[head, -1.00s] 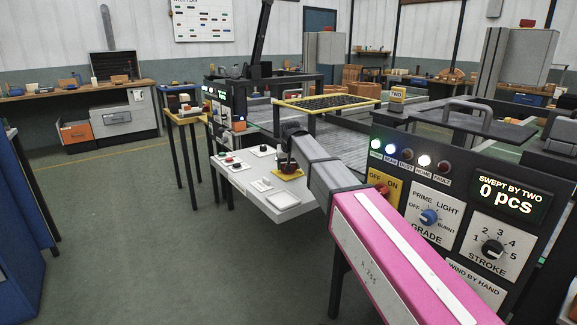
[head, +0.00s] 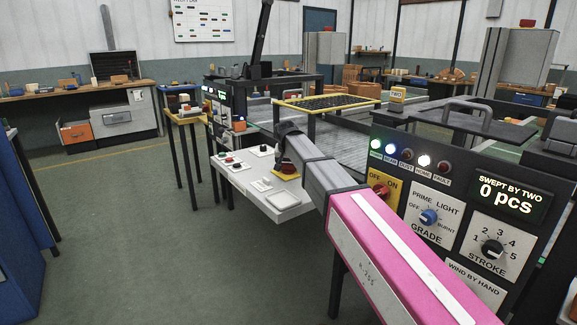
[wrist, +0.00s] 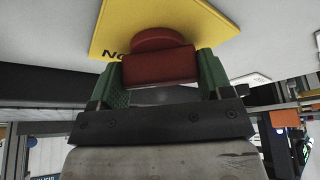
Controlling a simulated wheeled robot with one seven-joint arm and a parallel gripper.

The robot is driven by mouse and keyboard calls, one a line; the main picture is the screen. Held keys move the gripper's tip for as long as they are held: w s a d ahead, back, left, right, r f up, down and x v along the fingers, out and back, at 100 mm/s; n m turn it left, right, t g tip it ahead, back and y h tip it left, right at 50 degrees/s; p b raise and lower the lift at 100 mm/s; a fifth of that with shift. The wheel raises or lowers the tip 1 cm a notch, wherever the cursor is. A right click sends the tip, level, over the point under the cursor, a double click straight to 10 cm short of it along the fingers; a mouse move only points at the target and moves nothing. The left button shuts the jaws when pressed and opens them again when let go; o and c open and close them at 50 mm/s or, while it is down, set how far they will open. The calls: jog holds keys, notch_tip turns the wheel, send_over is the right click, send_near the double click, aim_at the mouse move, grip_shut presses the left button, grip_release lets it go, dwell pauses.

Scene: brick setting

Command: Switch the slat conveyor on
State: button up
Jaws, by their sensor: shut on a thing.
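A red turn switch (wrist: 160,66), a round base with a block-shaped grip, sits on a yellow plate (wrist: 112,28) in the wrist view. Dark letters on the plate, like "NO" or an inverted "ON", are partly hidden. My gripper (wrist: 160,78) has green fingers on either side of the red grip and is shut on it. In the head view, the yellow plate (head: 291,177) lies on a pale sloping desk (head: 262,202), partly hidden by my wrist. The slatted conveyor bed (head: 345,148) lies behind it. The switch's setting cannot be read.
A black control panel (head: 460,150) at right has another red switch (head: 379,189) marked OFF and ON, dials, and a display reading 0 pcs. Other small controls (head: 233,166) are on the desk. Green floor at left is clear.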

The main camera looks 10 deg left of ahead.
jog(key=o, duration=0.9)
jog(key=shift+r, duration=0.1)
jog(key=v, duration=1)
jog(key=shift+s+r, duration=0.15)
jog(key=shift+r, duration=0.15)
jog(key=shift+s, duration=0.1)
